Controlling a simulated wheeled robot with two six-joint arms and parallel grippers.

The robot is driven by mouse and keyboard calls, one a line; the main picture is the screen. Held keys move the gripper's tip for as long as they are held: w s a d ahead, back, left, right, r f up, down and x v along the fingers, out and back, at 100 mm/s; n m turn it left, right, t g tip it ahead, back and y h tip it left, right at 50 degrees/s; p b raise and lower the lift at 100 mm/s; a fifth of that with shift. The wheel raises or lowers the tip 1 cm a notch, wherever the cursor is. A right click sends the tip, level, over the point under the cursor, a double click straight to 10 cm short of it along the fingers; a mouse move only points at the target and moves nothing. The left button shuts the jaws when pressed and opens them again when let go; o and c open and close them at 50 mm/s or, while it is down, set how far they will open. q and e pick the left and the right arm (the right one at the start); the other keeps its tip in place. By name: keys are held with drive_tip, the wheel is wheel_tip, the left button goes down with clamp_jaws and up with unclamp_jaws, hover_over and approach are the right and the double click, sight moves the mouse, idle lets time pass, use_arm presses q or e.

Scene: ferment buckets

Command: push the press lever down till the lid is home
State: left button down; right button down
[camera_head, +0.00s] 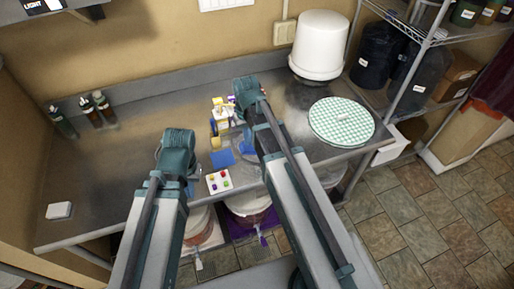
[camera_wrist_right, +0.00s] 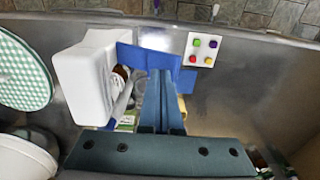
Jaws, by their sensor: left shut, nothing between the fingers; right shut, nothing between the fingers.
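My right gripper (camera_wrist_right: 160,100) is shut and empty in the wrist view, its fingers over a blue piece (camera_wrist_right: 150,57). A white block (camera_wrist_right: 88,75) stands beside the fingers, with a brown knob (camera_wrist_right: 122,72) and a pale rod (camera_wrist_right: 122,98) at its side. This may be the press lever, but I cannot tell for sure. In the head view my right arm hides most of this spot, and the blue piece (camera_head: 222,158) shows beside it. I cannot pick out the lid being pressed. My left gripper (camera_head: 178,155) is shut and empty over the table, left of the blue piece.
A white panel with coloured buttons (camera_head: 218,181) lies at the front edge. Small white and yellow items (camera_head: 222,110) stand behind it. A white bucket (camera_head: 318,45) and a green checked round (camera_head: 340,120) are right; bottles (camera_head: 103,105) are left. The left tabletop is mostly clear.

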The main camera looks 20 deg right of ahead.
sight(248, 147)
drive_tip(key=shift+f, duration=0.15)
drive_tip(key=shift+f+b, duration=2.4)
drive_tip(key=shift+b, duration=0.15)
